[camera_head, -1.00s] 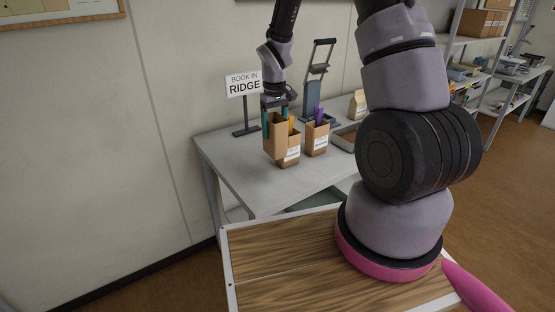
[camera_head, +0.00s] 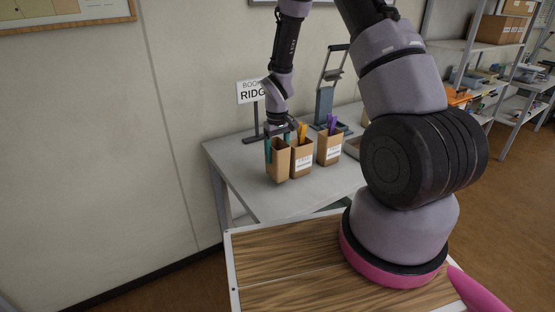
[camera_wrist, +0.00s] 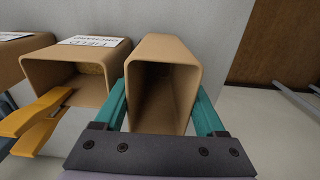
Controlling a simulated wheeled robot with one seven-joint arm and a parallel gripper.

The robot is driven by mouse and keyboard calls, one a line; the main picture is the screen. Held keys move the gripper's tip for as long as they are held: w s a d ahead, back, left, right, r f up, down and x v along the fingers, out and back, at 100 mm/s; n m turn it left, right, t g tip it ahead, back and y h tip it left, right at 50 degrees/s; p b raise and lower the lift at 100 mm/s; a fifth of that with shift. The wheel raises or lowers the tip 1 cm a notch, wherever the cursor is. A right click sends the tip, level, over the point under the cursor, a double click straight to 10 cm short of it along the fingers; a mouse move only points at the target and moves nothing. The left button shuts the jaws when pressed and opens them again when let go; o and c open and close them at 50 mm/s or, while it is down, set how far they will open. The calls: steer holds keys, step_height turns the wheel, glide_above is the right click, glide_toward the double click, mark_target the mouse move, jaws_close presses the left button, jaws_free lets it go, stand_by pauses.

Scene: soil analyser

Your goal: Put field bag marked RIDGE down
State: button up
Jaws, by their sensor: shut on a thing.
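My gripper (camera_wrist: 162,110) is shut on a tan open-topped paper bag (camera_wrist: 163,70), with a teal finger against each side. In the head view the held bag (camera_head: 278,161) is upright at the left part of the grey table (camera_head: 236,160); whether its base touches the top cannot be told. No label shows on its visible sides, and its inside looks empty. A sign (camera_head: 252,92) reading "BOOK IN RIDGE", partly hidden by my arm, stands behind it.
A similar bag with an orange clip (camera_head: 302,160) stands close to the right of the held one. A bag with a purple clip (camera_head: 329,150) is further right. A blue-grey press-like device (camera_head: 326,105) stands behind. Tabletop to the left is clear.

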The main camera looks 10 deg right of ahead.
steer(key=shift+f, duration=1.05)
steer(key=o, duration=1.2)
steer(key=shift+f, duration=0.15)
